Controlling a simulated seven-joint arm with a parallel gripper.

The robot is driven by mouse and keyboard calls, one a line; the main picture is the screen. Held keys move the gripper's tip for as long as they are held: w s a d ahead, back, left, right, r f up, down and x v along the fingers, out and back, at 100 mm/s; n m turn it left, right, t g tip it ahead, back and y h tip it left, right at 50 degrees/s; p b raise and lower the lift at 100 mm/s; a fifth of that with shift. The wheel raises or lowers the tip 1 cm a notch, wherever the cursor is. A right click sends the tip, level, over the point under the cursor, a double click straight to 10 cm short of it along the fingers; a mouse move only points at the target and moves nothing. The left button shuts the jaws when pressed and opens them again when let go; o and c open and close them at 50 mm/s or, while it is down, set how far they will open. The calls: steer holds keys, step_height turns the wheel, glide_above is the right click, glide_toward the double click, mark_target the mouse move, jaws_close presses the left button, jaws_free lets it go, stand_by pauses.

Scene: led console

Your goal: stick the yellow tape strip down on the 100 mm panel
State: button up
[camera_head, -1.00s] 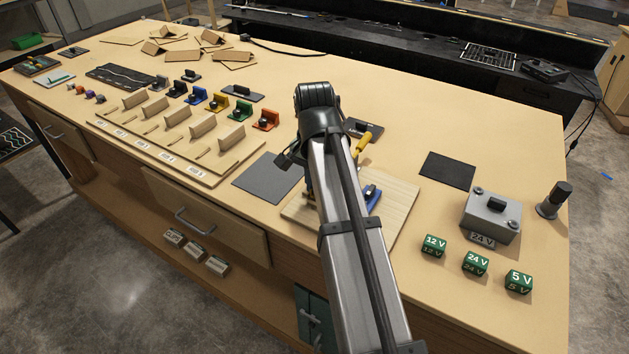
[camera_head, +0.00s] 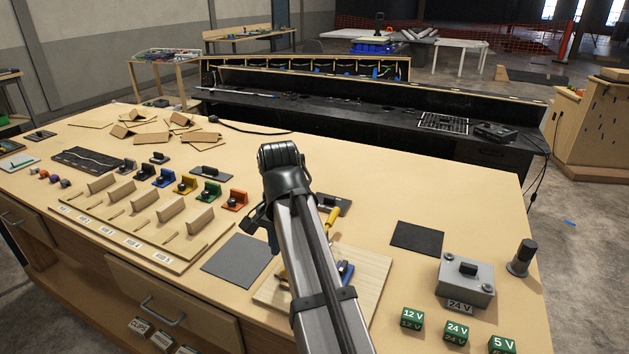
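A yellow block-like holder (camera_head: 187,184) stands in the row of coloured holders left of my arm. It may carry the yellow tape, but no separate strip can be made out. Several pale upright panels (camera_head: 171,208) stand on a long labelled board (camera_head: 150,262) in front of that row. The labels are too small to tell which is 100 mm. My arm reaches up the middle of the view, to the right of the holders and panels. Its links hide the gripper's fingers, so what they hold cannot be seen.
A dark grey mat (camera_head: 236,262) lies left of my arm. A wooden board (camera_head: 371,285) with a blue item lies partly behind the arm. A yellow-handled tool (camera_head: 332,218) is beside it. A grey box (camera_head: 465,279) and green voltage blocks (camera_head: 456,333) stand at right.

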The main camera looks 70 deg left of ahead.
step_height(320, 180, up, 3)
steer(key=shift+a+r, duration=0.1)
steer(key=shift+r+n, duration=0.1)
steer(key=shift+n, duration=0.2)
steer(key=n, duration=0.4)
steer(key=s+a+r+n, duration=0.1)
steer(key=a+r+n, duration=0.1)
steer(key=a+n, duration=0.65)
steer(key=a+r+n, duration=0.2)
steer(key=a+n, duration=0.3)
steer(key=a, duration=0.6)
steer(key=f, duration=1.4)
steer(key=shift+s, duration=0.2)
step_height(320, 180, up, 14)
steer(key=a, duration=0.1)
steer(key=w+f+m+t, duration=0.1)
steer(key=w+f, duration=0.1)
steer(key=w, duration=0.6)
steer(key=w+f+m, duration=0.1)
steer(key=w, duration=0.7)
steer(key=shift+w+d+f+t, duration=0.2)
steer(key=shift+f+t, duration=0.15)
steer(key=shift+t, duration=0.05)
